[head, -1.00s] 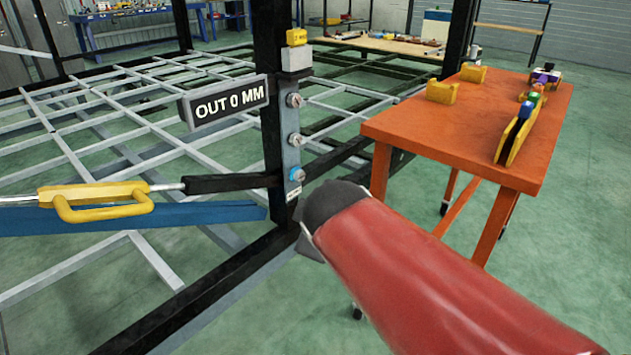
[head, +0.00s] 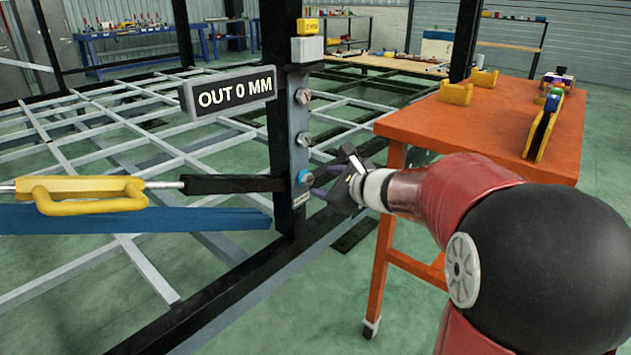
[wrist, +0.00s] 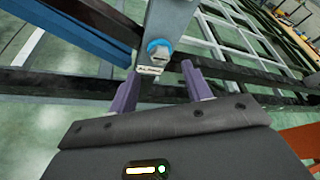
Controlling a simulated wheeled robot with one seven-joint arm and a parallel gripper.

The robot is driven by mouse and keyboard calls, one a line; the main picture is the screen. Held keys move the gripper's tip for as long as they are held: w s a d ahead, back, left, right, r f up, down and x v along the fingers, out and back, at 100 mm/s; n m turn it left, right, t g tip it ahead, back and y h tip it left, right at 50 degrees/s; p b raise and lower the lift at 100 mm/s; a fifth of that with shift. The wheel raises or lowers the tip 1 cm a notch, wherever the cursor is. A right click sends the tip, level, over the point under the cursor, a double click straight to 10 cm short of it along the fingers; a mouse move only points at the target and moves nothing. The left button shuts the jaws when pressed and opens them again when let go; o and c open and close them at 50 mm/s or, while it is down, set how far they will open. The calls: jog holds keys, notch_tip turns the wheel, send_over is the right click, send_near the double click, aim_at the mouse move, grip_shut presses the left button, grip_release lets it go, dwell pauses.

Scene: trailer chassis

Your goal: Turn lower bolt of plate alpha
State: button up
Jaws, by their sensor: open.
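A grey plate (head: 299,120) is fixed upright on the black post, with three bolts in a column. Its lowest bolt (head: 304,176) has a blue ring around it; the upper bolt (head: 303,97) and middle bolt (head: 303,139) look plain grey. In the wrist view the blue-ringed bolt (wrist: 158,50) lies just beyond the fingers, above a small pale label (wrist: 149,70). My gripper (head: 318,184) is open, close to the right of the lower bolt in the head view. Its purple fingers (wrist: 160,85) are apart and empty, and the bolt is not between them.
A yellow-handled turnbuckle (head: 88,195) and blue beam (head: 130,219) run left of the post. An orange table (head: 470,125) with several items stands to the right. Black and grey frame bars cross the floor.

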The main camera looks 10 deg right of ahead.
aim_at(309, 179)
jog(key=x, duration=0.6)
jog(key=shift+w+a+f, duration=0.1)
jog(key=shift+w+a, duration=0.1)
jog(key=c, duration=1)
